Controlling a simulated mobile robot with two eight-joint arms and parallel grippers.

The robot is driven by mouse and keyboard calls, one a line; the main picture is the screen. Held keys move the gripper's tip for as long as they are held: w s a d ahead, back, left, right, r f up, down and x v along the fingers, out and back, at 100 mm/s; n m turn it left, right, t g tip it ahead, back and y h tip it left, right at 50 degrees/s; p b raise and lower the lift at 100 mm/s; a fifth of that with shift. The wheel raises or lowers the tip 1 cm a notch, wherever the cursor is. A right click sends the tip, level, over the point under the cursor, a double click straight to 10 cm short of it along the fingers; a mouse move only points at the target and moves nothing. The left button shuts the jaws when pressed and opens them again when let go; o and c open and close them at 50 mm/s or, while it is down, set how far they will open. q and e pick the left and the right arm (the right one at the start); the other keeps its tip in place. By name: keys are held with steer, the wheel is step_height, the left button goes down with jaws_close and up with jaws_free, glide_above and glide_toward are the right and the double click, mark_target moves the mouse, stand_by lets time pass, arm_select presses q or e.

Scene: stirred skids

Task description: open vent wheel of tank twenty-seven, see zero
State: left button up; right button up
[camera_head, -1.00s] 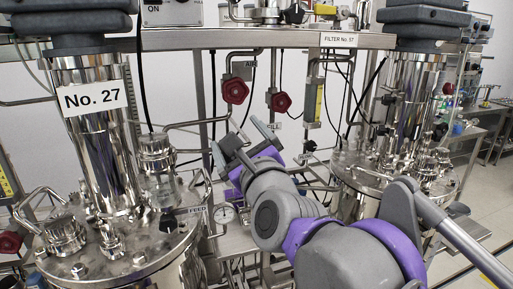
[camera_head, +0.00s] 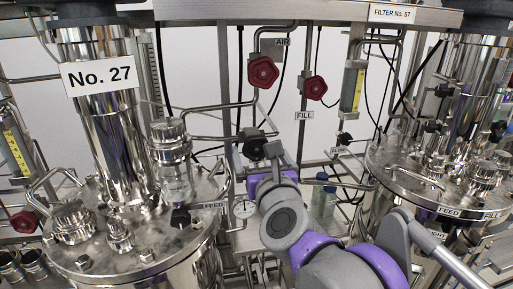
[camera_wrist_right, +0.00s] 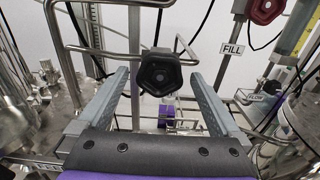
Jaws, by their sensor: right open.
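Tank No. 27 (camera_head: 108,120) stands at the left, a shiny steel vessel with a white number plate (camera_head: 99,75). My right gripper (camera_head: 256,158) is right of the tank's lid, its fingers pointing away from me. In the right wrist view the right gripper (camera_wrist_right: 160,76) is open, with a black hand wheel (camera_wrist_right: 161,71) showing between its fingertips, apart from both. The same black wheel (camera_head: 253,147) is partly hidden by the gripper in the head view. No vent label is readable near it. My left gripper is not in view.
Red wheels (camera_head: 262,72) and (camera_head: 315,88) hang above the gripper near the AIR (camera_head: 283,42) and FILL (camera_head: 305,115) labels. Another tank (camera_head: 440,175) stands at the right.

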steer(key=shift+w+a, duration=0.2)
steer(key=shift+w, duration=0.95)
steer(key=c, duration=1.3)
